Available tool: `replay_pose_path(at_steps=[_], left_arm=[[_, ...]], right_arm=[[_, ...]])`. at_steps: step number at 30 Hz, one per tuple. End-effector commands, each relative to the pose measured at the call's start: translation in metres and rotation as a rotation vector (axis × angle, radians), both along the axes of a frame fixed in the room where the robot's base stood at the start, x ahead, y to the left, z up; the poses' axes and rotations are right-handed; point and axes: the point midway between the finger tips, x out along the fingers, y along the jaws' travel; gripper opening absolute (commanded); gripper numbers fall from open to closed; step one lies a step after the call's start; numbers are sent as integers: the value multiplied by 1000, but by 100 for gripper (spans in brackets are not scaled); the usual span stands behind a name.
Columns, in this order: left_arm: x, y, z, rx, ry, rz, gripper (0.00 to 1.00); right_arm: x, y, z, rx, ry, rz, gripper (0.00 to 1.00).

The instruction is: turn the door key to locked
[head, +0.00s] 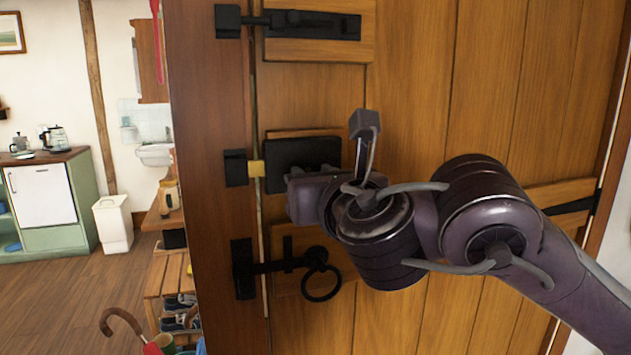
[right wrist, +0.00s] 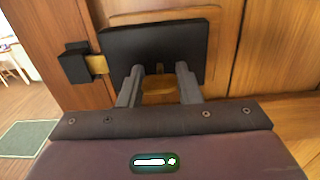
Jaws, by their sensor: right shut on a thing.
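The black lock box (head: 303,158) is on the wooden door, and it also shows in the right wrist view (right wrist: 150,45). A brass bolt (head: 257,168) spans the gap from the lock box to the black keeper (head: 235,167) on the frame; it shows in the right wrist view too (right wrist: 97,65). My right gripper (right wrist: 158,72) is at the lower face of the lock box, its two fingers pointing at it. It is shut on the key, which is mostly hidden between the fingers, so its angle cannot be told. My left gripper is not in view.
A black slide bolt (head: 310,25) is above the lock, and a latch with a ring handle (head: 320,283) is below it. A shoe rack (head: 170,285) and an umbrella (head: 125,325) stand left of the door frame. Open floor (head: 70,300) lies further left.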

Motion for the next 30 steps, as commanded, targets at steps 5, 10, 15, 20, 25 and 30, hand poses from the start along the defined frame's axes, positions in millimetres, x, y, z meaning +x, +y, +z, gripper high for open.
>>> replay_pose_path(at_steps=[5, 10, 15, 20, 25, 30], left_arm=[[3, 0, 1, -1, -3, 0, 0], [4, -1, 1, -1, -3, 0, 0], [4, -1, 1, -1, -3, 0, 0], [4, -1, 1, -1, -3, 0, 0], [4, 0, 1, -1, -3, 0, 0], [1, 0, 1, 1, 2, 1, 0]], right_arm=[[0, 0, -2, -23, -2, 1, 8], [0, 0, -2, -27, -4, 1, 8], [0, 0, -2, -26, -3, 1, 8], [0, 0, -2, -25, -4, 1, 48], [0, 0, -1, -22, -5, 1, 53], [-1, 0, 0, -22, -6, 1, 53]])
